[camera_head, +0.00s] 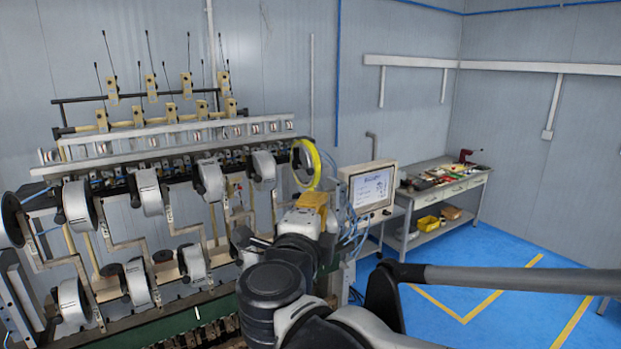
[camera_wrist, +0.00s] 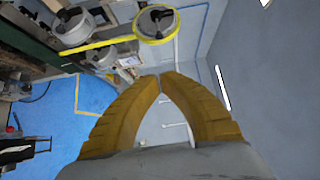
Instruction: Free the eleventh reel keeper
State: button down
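My gripper (camera_head: 313,203) has yellow fingers and is at the right end of the winder. In the wrist view the two fingertips (camera_wrist: 162,75) come together with nothing seen between them. A reel with a yellow rim (camera_wrist: 155,36) and a dark keeper at its hub (camera_wrist: 155,17) is at the top of the wrist view, beyond and apart from the fingertips. Its yellow rim (camera_head: 312,165) also shows above my gripper in the head view. White reels (camera_head: 264,168) with dark hubs hang in an upper row, others (camera_head: 139,283) lower. I cannot tell which keeper is the eleventh.
A monitor (camera_head: 371,190) stands close to the right of my gripper. A workbench (camera_head: 448,197) with tools is against the back wall. The winder's frame rail (camera_head: 160,130) runs behind the reels. The blue floor (camera_head: 500,290) at right is mostly clear.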

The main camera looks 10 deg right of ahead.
jog(key=p, duration=0.2)
send_near(320, 173)
jog(key=w+d, duration=0.1)
jog(key=d, duration=0.3)
jog(key=w, duration=0.1)
jog(key=w+a+p, duration=0.1)
jog(key=w, duration=0.1)
jog(key=shift+w+r, duration=0.1)
jog(key=shift+w+a, duration=0.2)
jog(key=shift+w, duration=0.15)
